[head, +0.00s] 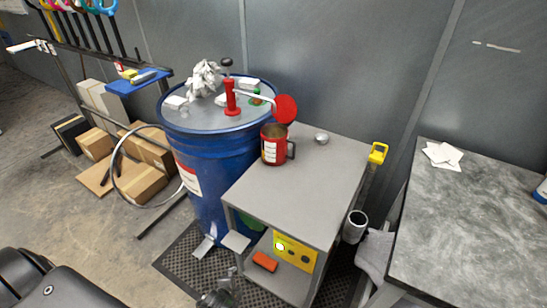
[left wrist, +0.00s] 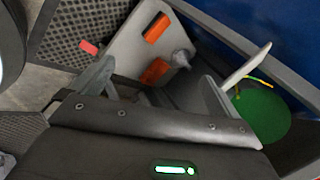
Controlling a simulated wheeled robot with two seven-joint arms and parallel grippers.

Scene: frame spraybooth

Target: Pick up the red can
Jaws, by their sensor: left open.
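The red can (head: 272,150) stands upright on top of the grey cart (head: 318,193), near its back left corner by the blue drum. It has a white label and a dark handle on its right side. My left gripper (head: 221,243) is low in front of the cart's left side, well below and apart from the can. Its pale fingers are spread with nothing between them. In the left wrist view the gripper (left wrist: 168,75) is open too, and the red can does not show there. My right gripper is in neither view.
The blue drum (head: 205,155) stands left of the cart, with a red hand pump (head: 232,98) on its lid. A metal ball (head: 321,138) sits right of the can. The cart's lower shelf holds a yellow box (head: 295,251) and an orange block (head: 265,261). A grey table (head: 470,230) stands right.

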